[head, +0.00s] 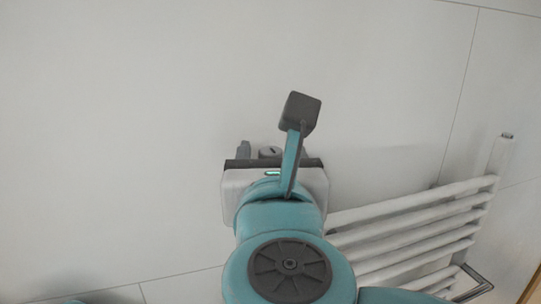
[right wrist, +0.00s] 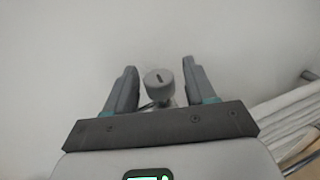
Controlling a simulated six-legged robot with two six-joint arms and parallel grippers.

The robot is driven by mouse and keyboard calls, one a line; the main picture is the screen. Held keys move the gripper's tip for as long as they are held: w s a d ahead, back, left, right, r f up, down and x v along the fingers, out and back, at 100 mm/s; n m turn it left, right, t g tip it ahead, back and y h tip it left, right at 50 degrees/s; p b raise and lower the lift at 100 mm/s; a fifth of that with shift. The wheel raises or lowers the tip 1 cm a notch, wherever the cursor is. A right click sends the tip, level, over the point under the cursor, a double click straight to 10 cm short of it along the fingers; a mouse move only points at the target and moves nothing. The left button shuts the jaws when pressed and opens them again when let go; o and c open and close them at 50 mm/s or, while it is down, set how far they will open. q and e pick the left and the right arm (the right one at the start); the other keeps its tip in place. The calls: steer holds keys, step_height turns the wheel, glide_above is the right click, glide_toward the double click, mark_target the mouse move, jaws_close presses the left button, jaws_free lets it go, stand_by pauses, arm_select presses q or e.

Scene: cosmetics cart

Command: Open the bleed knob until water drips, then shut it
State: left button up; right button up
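The bleed knob (right wrist: 160,82) is a small grey round cap with a dark slot in its face. In the right wrist view it sits between the two fingers of my right gripper (right wrist: 161,88), with a gap on each side. My right gripper is open and holds nothing. In the head view the knob (head: 270,152) shows just past the gripper's dark front edge, beside the left finger of my right gripper (head: 272,150); the other finger is mostly hidden behind my own wrist parts. No water shows. My left gripper is out of view.
A white towel radiator (head: 415,236) with several slanted bars stands to the right, close to my right arm. A plain pale wall (head: 130,120) fills the background. The space left of the gripper is clear.

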steer(key=s+b, duration=0.2)
steer(key=s, duration=0.5)
steer(key=shift+s+d+b, duration=0.15)
steer(key=shift+s+b, duration=0.15)
steer(key=shift+b, duration=0.1)
